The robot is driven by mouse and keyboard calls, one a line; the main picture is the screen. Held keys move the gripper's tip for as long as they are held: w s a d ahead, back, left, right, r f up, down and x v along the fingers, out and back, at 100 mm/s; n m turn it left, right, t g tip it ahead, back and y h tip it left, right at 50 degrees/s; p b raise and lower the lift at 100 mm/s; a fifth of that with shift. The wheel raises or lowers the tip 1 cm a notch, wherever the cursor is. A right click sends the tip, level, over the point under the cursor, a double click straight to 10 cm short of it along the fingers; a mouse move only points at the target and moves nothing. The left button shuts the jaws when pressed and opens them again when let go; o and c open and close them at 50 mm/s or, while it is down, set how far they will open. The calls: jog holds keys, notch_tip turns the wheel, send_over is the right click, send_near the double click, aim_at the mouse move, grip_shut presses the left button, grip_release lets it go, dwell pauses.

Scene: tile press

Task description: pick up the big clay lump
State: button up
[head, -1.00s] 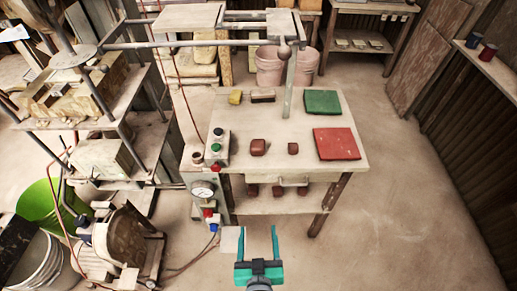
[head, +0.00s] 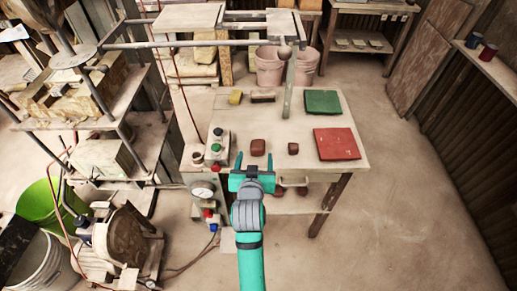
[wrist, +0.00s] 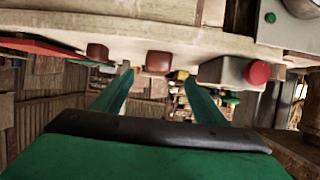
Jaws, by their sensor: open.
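The big clay lump (head: 258,147) is a reddish-brown block on the pale work table (head: 225,110), near its front edge. A smaller clay lump (head: 293,148) lies to its right. My gripper (head: 254,163) is open and empty at the table's front edge, just in front of the big lump. In the wrist view, where the table appears at the top, the big lump (wrist: 158,62) shows between and beyond the spread fingers (wrist: 158,78). The small lump (wrist: 97,52) shows to its left there. I cannot tell the exact gap to the lump.
A control box with buttons (head: 217,148) stands left of the lump; its red button (wrist: 257,72) shows in the wrist view. A green tile (head: 322,102) and a red tile (head: 337,144) lie at the table's right. The floor at right is clear.

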aim_at(258, 147)
jog(key=x, duration=0.9)
jog(key=shift+w+d+f, duration=0.2)
jog(key=c, duration=1.3)
jog(key=shift+d, duration=0.1)
